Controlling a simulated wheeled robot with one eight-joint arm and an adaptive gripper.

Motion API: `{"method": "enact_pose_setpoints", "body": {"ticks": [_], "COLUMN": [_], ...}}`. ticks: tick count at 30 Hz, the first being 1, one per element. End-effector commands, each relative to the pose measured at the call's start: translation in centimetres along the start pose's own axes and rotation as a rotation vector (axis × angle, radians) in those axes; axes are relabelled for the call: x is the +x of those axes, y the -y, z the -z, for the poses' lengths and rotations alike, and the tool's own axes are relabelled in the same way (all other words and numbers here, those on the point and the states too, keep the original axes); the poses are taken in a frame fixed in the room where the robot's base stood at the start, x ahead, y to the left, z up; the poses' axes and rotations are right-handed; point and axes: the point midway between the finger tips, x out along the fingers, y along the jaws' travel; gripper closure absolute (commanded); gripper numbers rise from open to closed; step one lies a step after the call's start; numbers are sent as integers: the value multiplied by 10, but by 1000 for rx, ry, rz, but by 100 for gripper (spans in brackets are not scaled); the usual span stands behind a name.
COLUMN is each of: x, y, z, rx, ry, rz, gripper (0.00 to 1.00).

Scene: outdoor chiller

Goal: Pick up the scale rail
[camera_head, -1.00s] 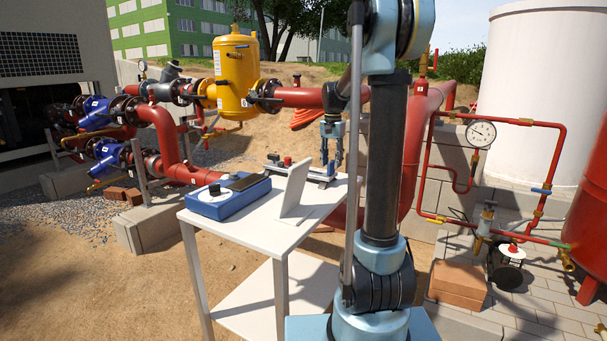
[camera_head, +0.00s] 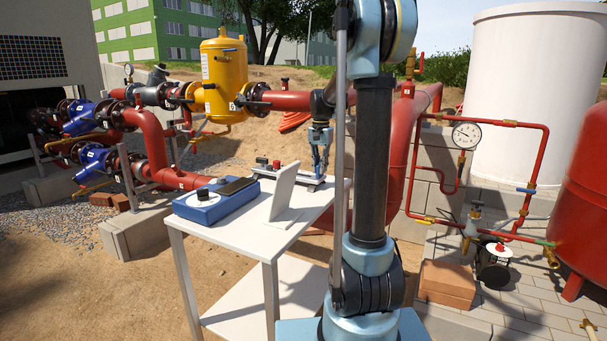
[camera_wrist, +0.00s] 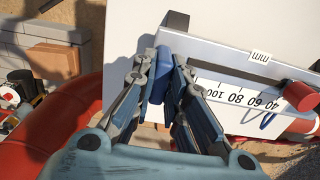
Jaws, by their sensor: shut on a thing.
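The scale rail (camera_head: 303,178) is a pale bar with a red knob and a dark knob, at the far side of the white table (camera_head: 243,240). In the wrist view the scale rail (camera_wrist: 222,58) shows printed numbers, a dark bar and a red cylinder. My gripper (camera_head: 320,172) points down at the rail's right end. In the wrist view my gripper (camera_wrist: 164,82) is shut around a blue part at the rail's end. Whether the rail is clear of the table cannot be told. The fingers hide part of the gripped end.
A blue device (camera_head: 212,203) with a round dial and an upright white plate (camera_head: 283,192) stand on the table in front of the rail. A red pipe (camera_head: 292,101) and a yellow vessel (camera_head: 223,78) are behind. A red tank (camera_head: 585,200) stands at right.

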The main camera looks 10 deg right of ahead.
Motion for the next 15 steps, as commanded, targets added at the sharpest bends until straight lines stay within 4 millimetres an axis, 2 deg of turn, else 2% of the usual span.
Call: {"method": "enact_pose_setpoints", "body": {"ticks": [8,15], "x": [-17,-61], "y": [0,0], "z": [0,0], "rx": [0,0], "ry": [0,0], "rz": [0,0], "gripper": [100,100]}}
